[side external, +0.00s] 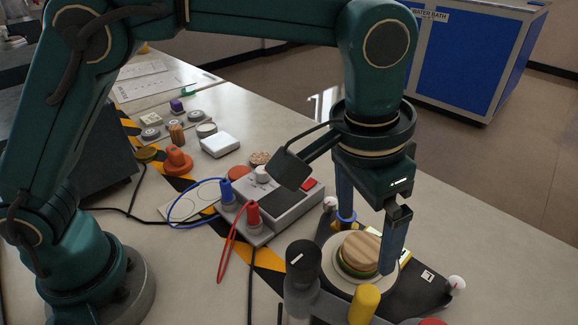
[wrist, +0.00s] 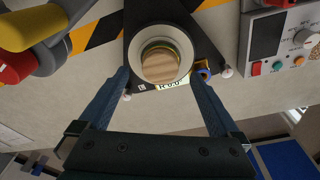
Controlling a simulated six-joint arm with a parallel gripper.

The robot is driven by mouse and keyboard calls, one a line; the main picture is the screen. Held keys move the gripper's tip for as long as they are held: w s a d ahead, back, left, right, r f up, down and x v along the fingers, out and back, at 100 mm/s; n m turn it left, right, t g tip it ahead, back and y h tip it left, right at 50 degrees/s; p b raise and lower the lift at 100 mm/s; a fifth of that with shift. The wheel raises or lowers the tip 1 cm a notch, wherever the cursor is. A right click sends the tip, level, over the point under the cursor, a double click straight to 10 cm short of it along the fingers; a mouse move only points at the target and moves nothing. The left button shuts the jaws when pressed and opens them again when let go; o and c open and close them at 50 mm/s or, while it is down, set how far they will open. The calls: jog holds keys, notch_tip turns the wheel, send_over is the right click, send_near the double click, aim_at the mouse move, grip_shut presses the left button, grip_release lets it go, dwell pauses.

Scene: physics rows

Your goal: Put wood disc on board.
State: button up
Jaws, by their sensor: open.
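The wood disc (side external: 362,249) lies on top of a green and tan stack on a round pale plate (side external: 343,283). It also shows in the wrist view (wrist: 160,66). My gripper (side external: 367,247) is open, with its blue fingers on opposite sides of the disc in the side view. In the wrist view the open fingers (wrist: 162,74) flank the lower edge of the disc, with gaps visible. Contact is not clear. A grey board (side external: 160,133) with small round pieces lies at the back left; I cannot tell whether it is the task's board.
The plate sits on a dark three-cornered base (side external: 425,287). A grey meter box (side external: 278,205) with red and blue plugged leads stands to its left. A black knob (side external: 304,262) and yellow cap (side external: 364,303) stand in front. A white block (side external: 220,145) lies behind.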

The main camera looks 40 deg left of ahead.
aim_at(363, 250)
jog(key=shift+w+f, duration=0.15)
jog(key=shift+f, duration=1.1)
jog(key=c, duration=1.6)
jog(key=shift+o, duration=0.2)
jog(key=shift+r, duration=0.1)
